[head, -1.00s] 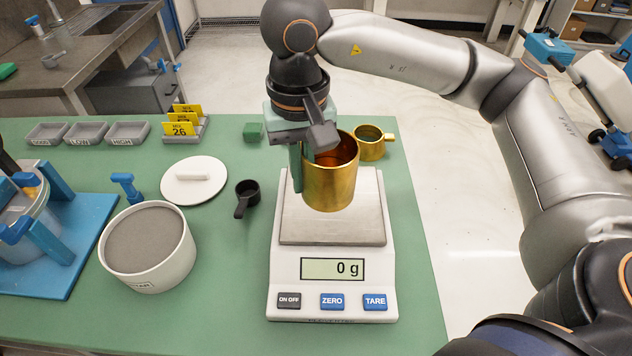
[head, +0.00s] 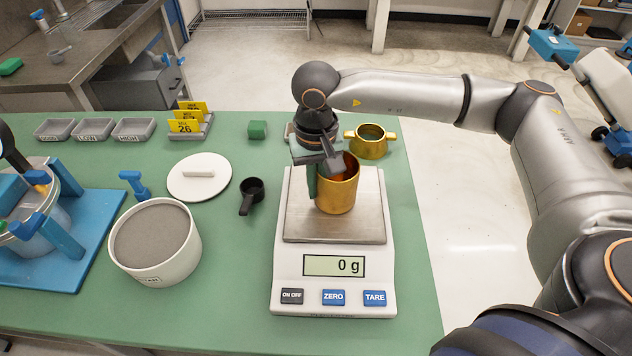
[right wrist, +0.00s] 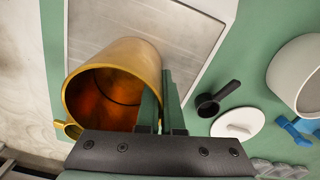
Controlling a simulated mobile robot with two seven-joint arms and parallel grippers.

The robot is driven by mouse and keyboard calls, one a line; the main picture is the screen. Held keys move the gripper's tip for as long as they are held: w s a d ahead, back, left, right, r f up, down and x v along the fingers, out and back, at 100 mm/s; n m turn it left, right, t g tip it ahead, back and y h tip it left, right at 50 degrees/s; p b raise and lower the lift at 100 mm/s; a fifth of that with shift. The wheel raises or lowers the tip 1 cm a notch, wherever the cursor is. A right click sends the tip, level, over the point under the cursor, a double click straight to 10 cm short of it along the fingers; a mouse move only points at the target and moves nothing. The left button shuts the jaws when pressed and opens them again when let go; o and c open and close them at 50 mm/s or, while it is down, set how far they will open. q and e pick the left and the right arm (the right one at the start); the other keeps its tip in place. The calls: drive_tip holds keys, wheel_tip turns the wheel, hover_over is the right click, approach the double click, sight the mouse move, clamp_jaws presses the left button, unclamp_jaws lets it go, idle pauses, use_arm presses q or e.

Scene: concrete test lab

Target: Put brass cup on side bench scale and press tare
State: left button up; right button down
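The brass cup (head: 338,194) is upright over the steel pan (head: 302,222) of the white bench scale (head: 288,262). My right gripper (head: 319,178) is shut on the cup's left wall. In the right wrist view, the gripper (right wrist: 160,108) has one finger inside the cup (right wrist: 145,62) and one outside. The cup's base is very low over the pan; I cannot tell whether it touches. The display (head: 334,265) reads 0 g. The blue TARE button (head: 374,298) is at the scale's front right, uncovered. My left gripper is not in view.
A two-handled brass pot (head: 370,146) stands just behind the scale. Left of the scale are a black scoop (head: 252,190), a white lid (head: 183,186) and a white tub (head: 178,266) of grey powder. A blue-clamped apparatus (head: 88,228) stands far left. Green bench is clear in front.

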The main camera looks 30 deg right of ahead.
drive_tip(key=shift+f, duration=0.2)
drive_tip(key=c, duration=1.1)
unclamp_jaws()
drive_tip(key=shift+r, duration=0.1)
drive_tip(key=shift+r, duration=0.35)
wheel_tip(320, 180, up, 12)
drive_tip(key=shift+f+b, duration=0.2)
drive_tip(key=shift+b, duration=0.55)
